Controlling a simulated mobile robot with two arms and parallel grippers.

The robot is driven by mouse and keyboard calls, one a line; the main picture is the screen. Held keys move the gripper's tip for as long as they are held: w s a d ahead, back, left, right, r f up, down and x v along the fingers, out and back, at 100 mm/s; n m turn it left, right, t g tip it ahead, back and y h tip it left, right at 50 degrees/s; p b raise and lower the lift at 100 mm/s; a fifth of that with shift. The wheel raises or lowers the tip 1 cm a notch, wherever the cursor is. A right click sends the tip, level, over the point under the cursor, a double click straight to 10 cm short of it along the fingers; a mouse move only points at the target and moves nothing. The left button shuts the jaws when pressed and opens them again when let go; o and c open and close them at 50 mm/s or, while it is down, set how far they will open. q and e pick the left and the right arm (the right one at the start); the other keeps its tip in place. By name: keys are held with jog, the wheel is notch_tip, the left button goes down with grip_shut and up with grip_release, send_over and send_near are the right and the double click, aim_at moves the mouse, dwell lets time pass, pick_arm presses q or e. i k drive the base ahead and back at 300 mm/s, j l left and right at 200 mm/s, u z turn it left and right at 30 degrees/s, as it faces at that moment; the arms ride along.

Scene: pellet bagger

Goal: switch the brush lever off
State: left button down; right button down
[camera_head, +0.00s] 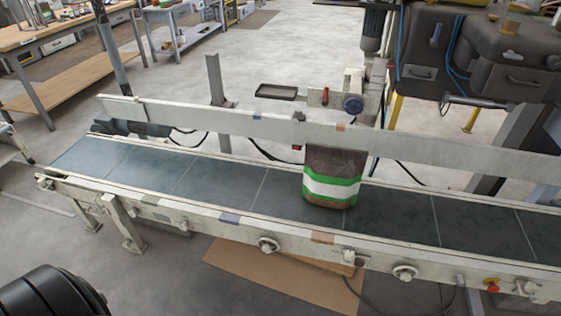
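A small red-handled lever (325,96) stands roughly upright on a pale bracket behind the conveyor's far guard rail. A round blue knob (352,106) is just to its right. No label can be read, so I cannot tell for sure that this is the brush lever, or whether it is on or off. Neither of my grippers is in view. A black ribbed rounded part at the lower left corner looks like part of my own body.
A conveyor (225,187) runs across the view with a bag (331,187) with green and white bands upright on it. Its far rail (240,122) lies in front of the lever. A dark machine (480,55) stands at the back right. Cardboard (285,275) lies on the floor below.

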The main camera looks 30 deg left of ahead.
aim_at(460, 282)
jog(key=u, duration=0.5)
jog(key=z, duration=1.25)
jog(key=i+l+u, duration=0.1)
jog(key=i+l, duration=0.8)
jog(key=l, duration=0.45)
jog(key=i+l, duration=0.1)
jog(key=l, duration=0.4)
jog(key=l+u, duration=0.1)
jog(key=l, duration=0.45)
jog(key=i, duration=0.05)
